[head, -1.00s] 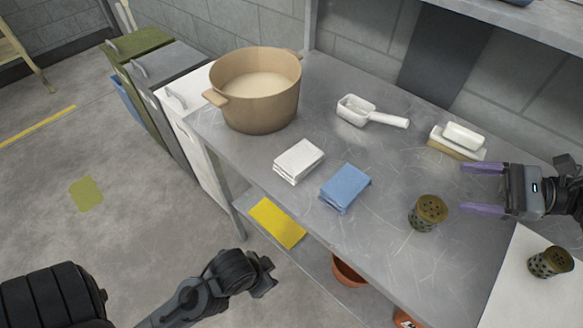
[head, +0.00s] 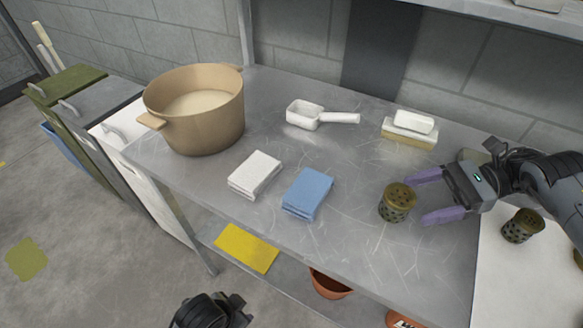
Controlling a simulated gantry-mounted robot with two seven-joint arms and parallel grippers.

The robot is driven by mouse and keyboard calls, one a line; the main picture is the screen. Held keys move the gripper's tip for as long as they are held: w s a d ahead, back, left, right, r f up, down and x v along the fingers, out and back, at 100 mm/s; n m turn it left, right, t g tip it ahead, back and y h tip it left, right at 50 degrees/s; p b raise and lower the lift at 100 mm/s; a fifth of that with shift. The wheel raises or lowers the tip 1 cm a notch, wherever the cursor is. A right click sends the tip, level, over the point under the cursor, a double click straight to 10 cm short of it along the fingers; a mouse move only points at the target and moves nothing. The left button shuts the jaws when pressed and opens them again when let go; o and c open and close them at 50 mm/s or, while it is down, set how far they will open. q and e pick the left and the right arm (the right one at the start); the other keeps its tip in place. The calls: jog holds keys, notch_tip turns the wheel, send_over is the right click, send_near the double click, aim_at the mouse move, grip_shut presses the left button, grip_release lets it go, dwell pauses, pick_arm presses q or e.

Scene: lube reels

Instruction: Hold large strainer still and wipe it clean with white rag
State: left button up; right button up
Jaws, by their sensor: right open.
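A dark olive perforated strainer (head: 397,203) stands upright on the metal table. A second strainer (head: 522,226) stands on the white sheet at the right; it looks similar or slightly smaller.
A tan pot (head: 205,130) of pale content stands at the back left. A white scoop (head: 303,115) and a brush-like block (head: 410,130) lie at the back. A white sheet (head: 505,285) covers the right end. A yellow cloth (head: 246,248) lies on the lower shelf.

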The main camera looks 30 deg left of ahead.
aim_at(401, 205)
jog(key=shift+x, duration=2.5)
jog(key=shift+f, duration=0.1)
jog(key=c, duration=0.7)
